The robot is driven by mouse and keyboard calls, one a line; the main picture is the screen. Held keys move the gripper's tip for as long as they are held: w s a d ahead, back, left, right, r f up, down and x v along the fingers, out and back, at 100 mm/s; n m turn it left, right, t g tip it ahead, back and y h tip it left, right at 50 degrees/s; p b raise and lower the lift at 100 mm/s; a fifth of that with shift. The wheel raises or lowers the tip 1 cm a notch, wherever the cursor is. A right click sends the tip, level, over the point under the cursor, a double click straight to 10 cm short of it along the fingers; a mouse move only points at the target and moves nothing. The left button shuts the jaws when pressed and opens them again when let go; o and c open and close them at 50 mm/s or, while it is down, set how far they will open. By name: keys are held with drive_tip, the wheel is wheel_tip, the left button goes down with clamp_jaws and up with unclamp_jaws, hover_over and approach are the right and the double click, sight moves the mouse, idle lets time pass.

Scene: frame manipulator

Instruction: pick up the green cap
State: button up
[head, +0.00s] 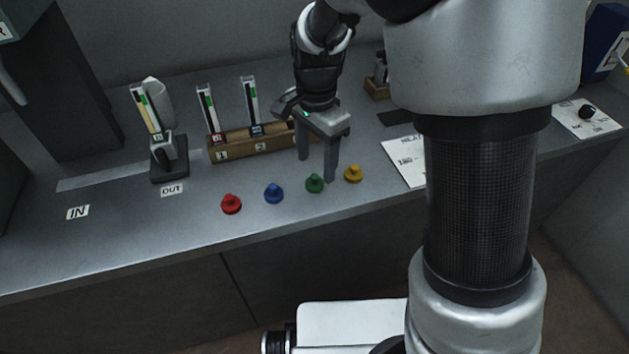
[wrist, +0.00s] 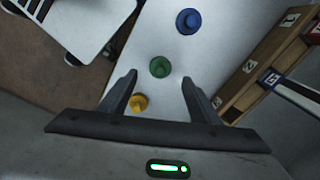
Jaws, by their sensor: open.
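The green cap (head: 315,184) is a small round knobbed piece standing on the grey counter (head: 110,240), in a row between the blue cap (head: 273,193) and the yellow cap (head: 353,173). In the wrist view the green cap (wrist: 160,67) shows ahead of the fingertips, between their lines. My gripper (head: 316,170) is open and empty, its fingers pointing down above the counter, close behind the green cap in the head view. In the wrist view, my gripper (wrist: 160,75) has its fingers spread wide. The yellow cap (wrist: 138,103) shows near the left finger.
A red cap (head: 231,204) stands left of the blue cap. A wooden rack (head: 245,143) with upright strips is behind the caps, left of my gripper. A black stand (head: 169,168) is further left. A white sheet (head: 405,165) lies right. The counter's front edge is near the caps.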

sight(315, 175)
wheel_tip(315, 175, down, 5)
drive_tip(key=shift+s+a+f+b, duration=0.1)
drive_tip(key=shift+b, duration=0.55)
drive_tip(key=c, duration=1.1)
